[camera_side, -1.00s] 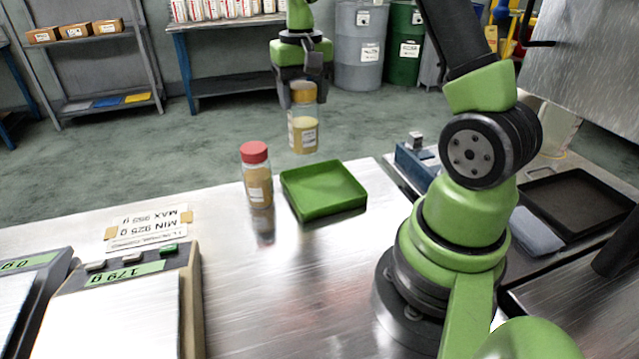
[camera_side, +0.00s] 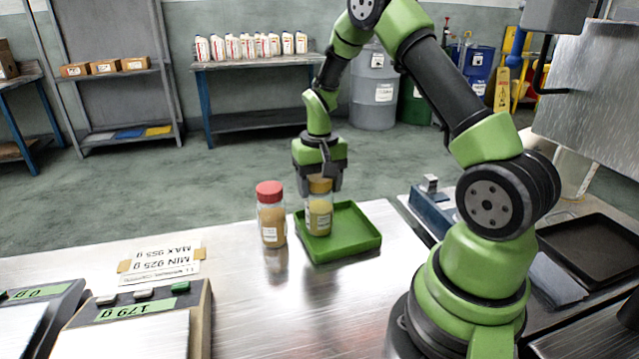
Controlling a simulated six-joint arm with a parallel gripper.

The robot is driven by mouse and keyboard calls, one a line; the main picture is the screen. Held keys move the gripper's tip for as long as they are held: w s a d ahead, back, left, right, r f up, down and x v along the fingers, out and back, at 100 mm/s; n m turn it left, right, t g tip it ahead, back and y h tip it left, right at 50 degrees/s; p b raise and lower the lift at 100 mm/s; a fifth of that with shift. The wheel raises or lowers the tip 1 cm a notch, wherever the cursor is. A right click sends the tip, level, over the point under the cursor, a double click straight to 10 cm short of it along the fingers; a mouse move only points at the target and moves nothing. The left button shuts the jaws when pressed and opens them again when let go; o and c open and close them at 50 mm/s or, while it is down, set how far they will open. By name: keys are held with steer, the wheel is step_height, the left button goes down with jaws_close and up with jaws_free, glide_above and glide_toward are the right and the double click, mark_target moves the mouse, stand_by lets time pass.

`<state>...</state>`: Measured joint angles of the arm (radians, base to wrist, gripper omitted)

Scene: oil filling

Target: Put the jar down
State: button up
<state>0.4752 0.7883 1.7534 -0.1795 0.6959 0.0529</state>
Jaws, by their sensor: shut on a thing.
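A clear jar with a yellow-gold lid and tan contents (camera_side: 319,216) is upright over the left part of the green tray (camera_side: 362,248). Its base appears at the tray floor, but I cannot tell if it touches. My gripper (camera_side: 319,183) is shut on the jar's lid from above. A second jar with a red lid (camera_side: 271,222) stands upright on the metal table, just left of the tray and apart from the held jar.
A black tray (camera_side: 590,248) is at the right. The table in front of the green tray is clear.

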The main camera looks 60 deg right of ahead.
steer(key=o, duration=1.2)
steer(key=shift+f, duration=0.1)
steer(key=shift+o, duration=0.2)
step_height(320, 180, up, 12)
steer(key=s+a+r+n+t, duration=0.2)
steer(key=s+a+r+t, duration=0.15)
steer(key=a+r, duration=0.55)
steer(key=s+a+n+t+y, duration=0.2)
steer(key=s+a+t, duration=0.1)
steer(key=s+a, duration=0.6)
steer(key=shift+s+r+t, duration=0.35)
steer(key=shift+s+r, duration=0.05)
steer(key=shift+s, duration=1.05)
